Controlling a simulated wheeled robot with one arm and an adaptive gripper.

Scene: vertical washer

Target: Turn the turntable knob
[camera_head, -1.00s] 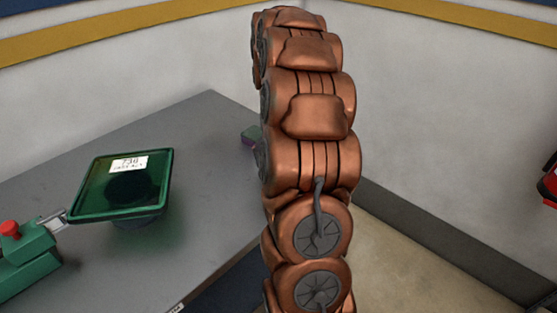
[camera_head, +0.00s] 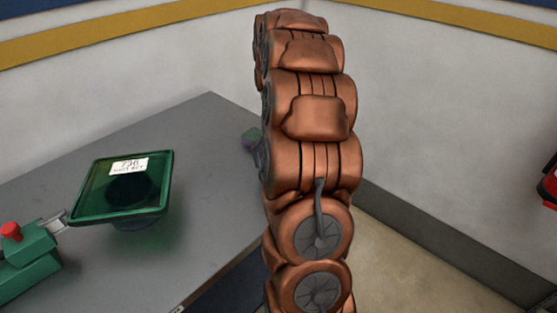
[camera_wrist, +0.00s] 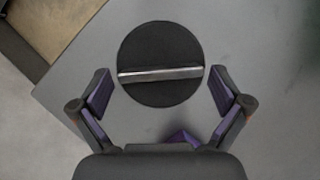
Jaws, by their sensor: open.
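A round black disc with a straight silver bar across it (camera_wrist: 160,73), which looks like the turntable knob, lies on the grey table in the wrist view. The bar runs almost level across the picture, its right end slightly higher. My gripper (camera_wrist: 160,90) is open, with one purple-padded finger to the left and one to the right of the disc's lower half. Both fingers look apart from the disc, and nothing is held. In the head view my arm hides the knob, and the gripper cannot be made out clearly.
A green square dish with a white label (camera_head: 125,187) stands on the grey table (camera_head: 205,135) at left. A green box with a red button (camera_head: 22,255) is beside it. The table edge and floor show at upper left in the wrist view. Walls stand behind.

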